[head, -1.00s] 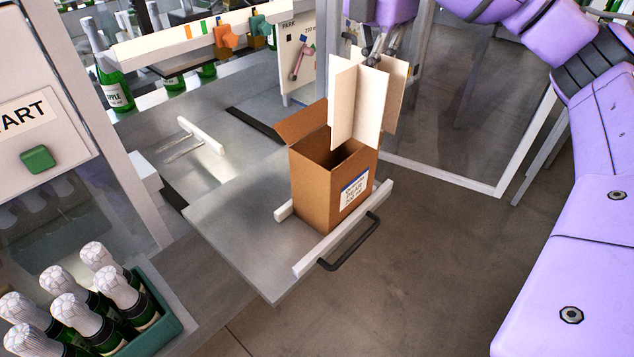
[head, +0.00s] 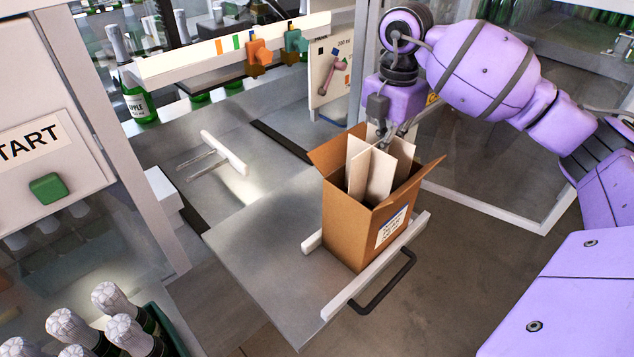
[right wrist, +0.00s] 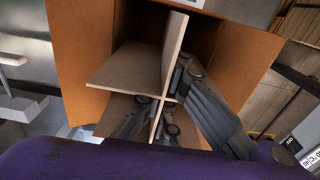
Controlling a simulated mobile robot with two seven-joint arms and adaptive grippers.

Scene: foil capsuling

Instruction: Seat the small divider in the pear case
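The pear case (head: 348,228) is an open brown carton with a pear label, standing upright on the steel platform with its flaps spread. The small divider (head: 372,175), pale crossed card panels, stands inside the case mouth with its upper part above the rim. My right gripper (head: 388,140) is above the case, at the divider's top. In the right wrist view its fingers (right wrist: 165,108) lie on both sides of a divider panel (right wrist: 135,66) near the cross, shut on it, within the case walls (right wrist: 80,50). The divider's lower edges are hidden. My left gripper is out of view.
The platform (head: 255,255) has white rails and a dark handle (head: 385,285) beside the case. A white bar (head: 225,153) lies behind left. Capped bottles (head: 125,335) stand in a green crate at lower left. A START panel (head: 45,150) is at left.

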